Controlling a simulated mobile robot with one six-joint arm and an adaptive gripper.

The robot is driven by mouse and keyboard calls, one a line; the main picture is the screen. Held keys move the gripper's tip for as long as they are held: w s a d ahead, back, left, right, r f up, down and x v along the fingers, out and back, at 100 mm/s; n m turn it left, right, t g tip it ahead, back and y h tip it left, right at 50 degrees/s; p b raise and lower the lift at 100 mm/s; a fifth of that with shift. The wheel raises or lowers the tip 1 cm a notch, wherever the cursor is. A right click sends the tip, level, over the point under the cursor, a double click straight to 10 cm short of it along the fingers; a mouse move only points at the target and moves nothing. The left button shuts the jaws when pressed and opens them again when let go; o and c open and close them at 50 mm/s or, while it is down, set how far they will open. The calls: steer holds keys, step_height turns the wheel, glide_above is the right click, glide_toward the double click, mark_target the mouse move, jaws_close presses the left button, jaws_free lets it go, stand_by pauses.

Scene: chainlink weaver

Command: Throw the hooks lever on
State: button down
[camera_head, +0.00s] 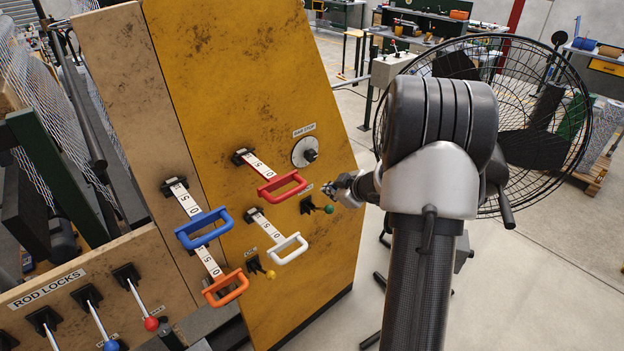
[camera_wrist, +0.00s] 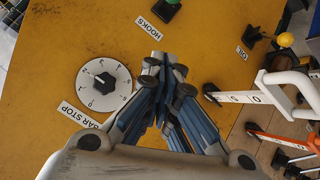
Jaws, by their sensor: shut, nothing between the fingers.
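The hooks lever, a short black lever with a green knob (camera_head: 328,209), sticks out from the yellow panel (camera_head: 220,60) in the head view. In the wrist view the lever (camera_wrist: 167,9) is cut by the top edge, beside the HOOKS label (camera_wrist: 147,27). My gripper (camera_head: 334,189) is just above the green knob in the head view picture, with its fingers together and empty. In the wrist view the gripper (camera_wrist: 165,66) points at the panel, with the label between its tips and the lever. I see no contact with the lever.
A bar stop dial (camera_head: 303,152) is above the lever. Red (camera_head: 283,184), white (camera_head: 288,249), blue (camera_head: 204,228) and orange (camera_head: 226,288) pull handles stick out to the left. A yellow-knobbed lever (camera_head: 262,267) is lower left. A large caged fan (camera_head: 545,150) stands right, behind my arm.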

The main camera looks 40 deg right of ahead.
steer(key=w+d+f+b, duration=0.2)
steer(key=w+f, duration=0.4)
steer(key=f, duration=0.3)
steer(key=shift+f, duration=0.25)
steer(key=shift+s+d, duration=0.1)
steer(key=shift+b, duration=0.3)
steer(key=shift+s+f+t+b, duration=0.3)
steer(key=shift+s+f+b, duration=0.05)
steer(key=shift+b, duration=0.55)
